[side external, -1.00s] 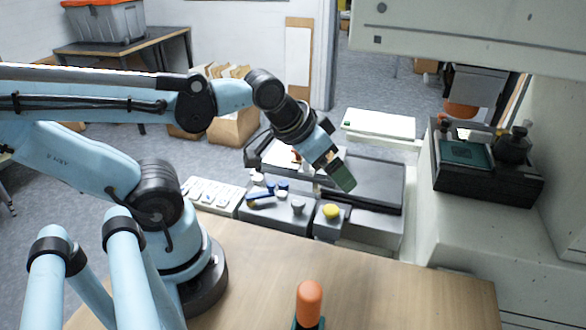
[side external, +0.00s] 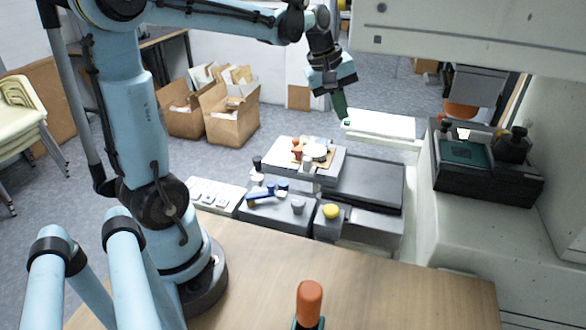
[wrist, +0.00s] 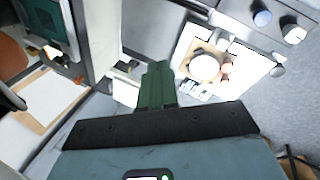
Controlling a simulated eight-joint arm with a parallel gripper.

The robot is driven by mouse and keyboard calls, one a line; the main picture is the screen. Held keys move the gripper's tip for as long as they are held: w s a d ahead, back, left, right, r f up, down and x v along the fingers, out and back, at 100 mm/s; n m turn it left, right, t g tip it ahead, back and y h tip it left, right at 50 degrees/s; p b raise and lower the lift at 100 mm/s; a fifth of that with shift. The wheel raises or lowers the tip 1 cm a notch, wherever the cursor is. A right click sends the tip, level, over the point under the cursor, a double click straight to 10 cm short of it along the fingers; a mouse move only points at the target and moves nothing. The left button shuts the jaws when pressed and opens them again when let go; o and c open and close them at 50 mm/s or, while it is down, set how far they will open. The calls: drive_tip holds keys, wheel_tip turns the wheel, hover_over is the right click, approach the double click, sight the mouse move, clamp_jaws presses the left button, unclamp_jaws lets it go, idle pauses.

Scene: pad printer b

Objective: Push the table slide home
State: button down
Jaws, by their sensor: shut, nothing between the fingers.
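What looks like the table slide (side external: 333,166) is a light plate carrying a tan fixture with a white round part. It stands left of a black flat bed (side external: 365,184), away from the pad printer's orange pad (side external: 461,109). It also shows in the wrist view (wrist: 237,88), right of my fingers. My gripper (side external: 344,119) has green fingers, shut and empty. In the side view it appears above and beyond the slide, near a white ledge (side external: 385,125). I see no contact with the slide; the exact gap cannot be told.
A dark unit with a green plate (side external: 465,152) is at the right. Cardboard boxes (side external: 231,112) stand on the floor behind. The wooden tabletop (side external: 400,285) is mostly clear.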

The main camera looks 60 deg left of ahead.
drive_tip(key=w+a+f+n+h, duration=0.1)
drive_tip(key=a+f+n, duration=0.25)
drive_tip(key=a, duration=0.25)
drive_tip(key=w+a+f+n+g+h, duration=0.1)
drive_tip(key=a+f+n, duration=0.1)
drive_tip(key=a+n, duration=0.35)
drive_tip(key=w+a+f+n, duration=0.1)
drive_tip(key=a+f+n, duration=0.1)
drive_tip(key=a+n, duration=0.3)
drive_tip(key=shift+m, duration=0.7)
drive_tip(key=x, duration=0.6)
drive_tip(key=a+x, duration=0.1)
drive_tip(key=x, duration=0.2)
drive_tip(key=shift+d+f, duration=0.1)
drive_tip(key=shift+f, duration=0.45)
